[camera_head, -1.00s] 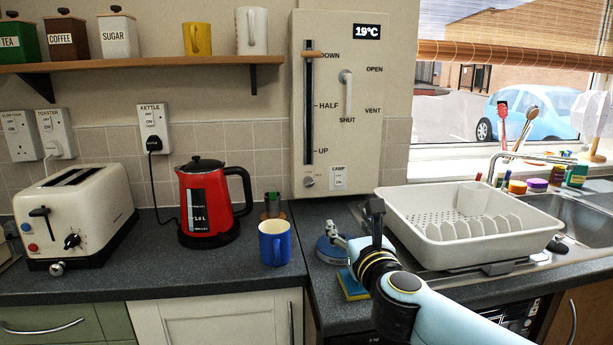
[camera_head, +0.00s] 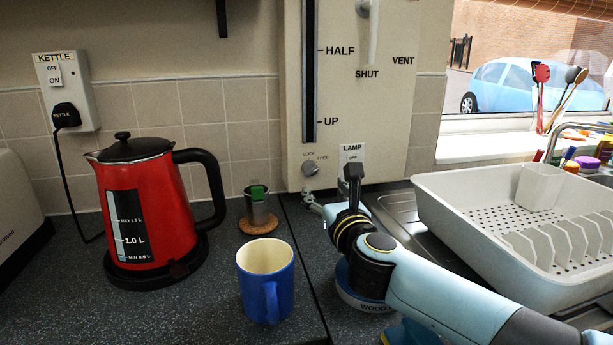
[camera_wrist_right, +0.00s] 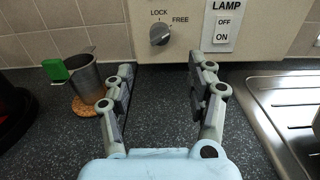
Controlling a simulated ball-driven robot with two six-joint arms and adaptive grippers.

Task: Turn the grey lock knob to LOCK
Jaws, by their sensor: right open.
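The grey lock knob (camera_head: 310,168) sits low on the cream wall panel (camera_head: 405,135). In the right wrist view the knob (camera_wrist_right: 159,34) lies below the LOCK and FREE labels, and its ridge seems to slant up to the right, toward FREE. My right gripper (camera_head: 331,192) is just below and to the right of the knob in the head view. In the right wrist view my right gripper (camera_wrist_right: 161,76) is open and empty, its fingers apart on either side below the knob, not touching it. My left gripper is out of view.
A LAMP switch (camera_wrist_right: 226,25) is right of the knob. A blue mug (camera_head: 266,280), a metal cup (camera_head: 258,208) on a cork coaster and a red kettle (camera_head: 150,210) stand to the left. A white dish rack (camera_head: 450,225) stands right. A round WOOD-labelled tin (camera_head: 358,293) is under my arm.

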